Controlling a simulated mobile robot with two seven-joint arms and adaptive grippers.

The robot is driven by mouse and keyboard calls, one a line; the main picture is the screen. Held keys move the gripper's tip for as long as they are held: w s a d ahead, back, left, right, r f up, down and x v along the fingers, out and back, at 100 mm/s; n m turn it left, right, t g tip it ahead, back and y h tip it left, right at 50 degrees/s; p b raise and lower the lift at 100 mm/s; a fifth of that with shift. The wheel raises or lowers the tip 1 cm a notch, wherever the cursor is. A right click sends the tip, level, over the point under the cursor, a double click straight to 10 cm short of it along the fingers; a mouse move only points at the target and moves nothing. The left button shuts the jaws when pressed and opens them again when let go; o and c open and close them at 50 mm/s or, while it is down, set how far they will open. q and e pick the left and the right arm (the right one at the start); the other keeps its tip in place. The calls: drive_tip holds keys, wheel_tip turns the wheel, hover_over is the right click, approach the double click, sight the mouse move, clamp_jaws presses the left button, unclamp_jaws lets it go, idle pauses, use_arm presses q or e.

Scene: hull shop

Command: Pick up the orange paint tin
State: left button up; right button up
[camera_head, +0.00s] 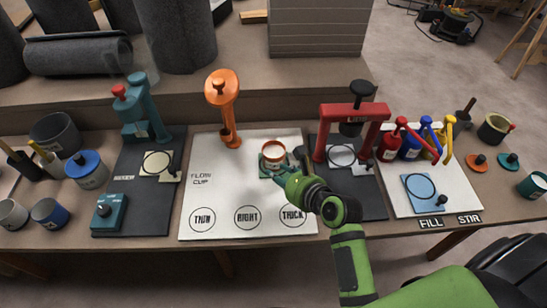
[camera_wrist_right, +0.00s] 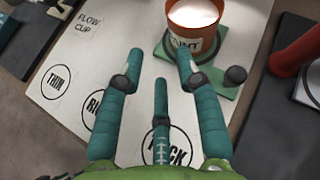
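The orange paint tin (camera_head: 273,157) stands upright on a green base (camera_head: 267,171) on the white board; pale paint shows in its open top. In the right wrist view the tin (camera_wrist_right: 193,40) is at the top, right of centre, on the green base (camera_wrist_right: 217,80) with a dark knob. My right gripper (camera_head: 288,180) is at the near side of the tin. In the wrist view its teal fingers (camera_wrist_right: 160,62) are spread with nothing between them. One fingertip overlaps the tin's lower edge; I cannot tell whether it touches. My left gripper is out of view.
An orange stand (camera_head: 223,100) rises behind the tin to the left. A red press frame (camera_head: 351,125) stands to its right. The white board (camera_head: 225,192) has free room left of the tin. Several tins and pots (camera_head: 87,168) line the left end.

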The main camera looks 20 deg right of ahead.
sight(263, 153)
drive_tip(key=m, duration=0.1)
drive_tip(key=w+m, duration=0.1)
drive_tip(key=w+r+m+t, duration=0.1)
drive_tip(key=m, duration=0.1)
drive_tip(key=shift+d+r, duration=0.1)
drive_tip(key=shift+d, duration=0.15)
drive_tip(key=shift+w+a+f+m, duration=0.15)
drive_tip(key=shift+w+m, duration=0.25)
drive_tip(key=shift+w, duration=0.45)
drive_tip(key=b+x, duration=0.1)
drive_tip(key=x, duration=0.4)
drive_tip(key=shift+w+f, duration=0.15)
drive_tip(key=shift+w, duration=0.05)
clamp_jaws()
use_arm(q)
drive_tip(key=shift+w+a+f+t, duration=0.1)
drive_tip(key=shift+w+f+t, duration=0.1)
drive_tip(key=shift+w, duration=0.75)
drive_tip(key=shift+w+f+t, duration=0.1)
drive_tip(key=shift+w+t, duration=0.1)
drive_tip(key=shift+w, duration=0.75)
